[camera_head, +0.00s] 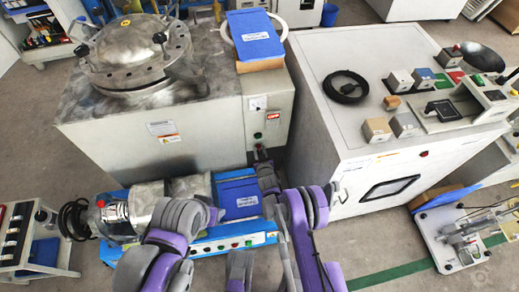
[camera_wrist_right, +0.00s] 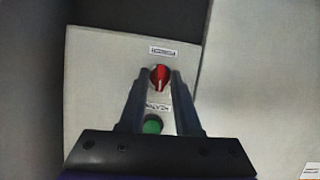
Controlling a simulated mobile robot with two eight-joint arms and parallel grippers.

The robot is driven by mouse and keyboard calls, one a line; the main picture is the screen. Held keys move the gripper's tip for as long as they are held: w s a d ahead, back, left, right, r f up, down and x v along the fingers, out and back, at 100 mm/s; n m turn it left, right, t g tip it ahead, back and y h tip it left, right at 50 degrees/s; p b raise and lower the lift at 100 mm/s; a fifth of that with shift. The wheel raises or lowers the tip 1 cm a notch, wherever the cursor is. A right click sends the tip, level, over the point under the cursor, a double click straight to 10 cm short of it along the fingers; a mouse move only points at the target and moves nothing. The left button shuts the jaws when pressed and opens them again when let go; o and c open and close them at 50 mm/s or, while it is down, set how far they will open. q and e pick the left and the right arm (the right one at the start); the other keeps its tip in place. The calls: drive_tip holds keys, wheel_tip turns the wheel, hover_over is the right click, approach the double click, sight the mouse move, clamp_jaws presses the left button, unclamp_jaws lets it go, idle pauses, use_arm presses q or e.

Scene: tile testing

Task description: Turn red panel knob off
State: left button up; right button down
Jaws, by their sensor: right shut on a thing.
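The red panel knob (camera_wrist_right: 160,77) sits on a pale control panel (camera_wrist_right: 95,75) in the wrist view, with a light pointer mark on its face. A green round button (camera_wrist_right: 153,125) is below it, with a small label between them. My right gripper (camera_wrist_right: 160,74) is shut on the red knob, one finger on each side. In the head view my right gripper (camera_head: 261,155) reaches the lower front of the metal machine's panel (camera_head: 268,98) and hides the knob there. My left arm shows at the bottom, but its gripper cannot be made out.
A large metal machine (camera_head: 155,135) stands at the left. Blue-topped equipment (camera_head: 215,242) lies under my arms. Only a narrow gap separates machine and cabinet.

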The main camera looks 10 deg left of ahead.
use_arm(q)
drive_tip(key=shift+s+r+p, duration=0.1)
drive_tip(key=shift+r+p, duration=0.5)
drive_tip(key=shift+r, duration=0.45)
use_arm(e)
drive_tip(key=shift+s+a+f+n+t+h, duration=0.1)
drive_tip(key=shift+n+t+h, duration=0.15)
drive_tip(key=shift+n+h, duration=0.4)
drive_tip(key=shift+a+n+t+h, duration=0.1)
drive_tip(key=shift+n+t+h, duration=0.15)
drive_tip(key=shift+n, duration=0.7)
drive_tip(key=shift+d, duration=0.1)
drive_tip(key=c, duration=0.9)
unclamp_jaws()
use_arm(q)
drive_tip(key=shift+r+p, duration=0.75)
drive_tip(key=shift+r, duration=0.2)
use_arm(e)
drive_tip(key=v, duration=1)
drive_tip(key=shift+s, duration=0.4)
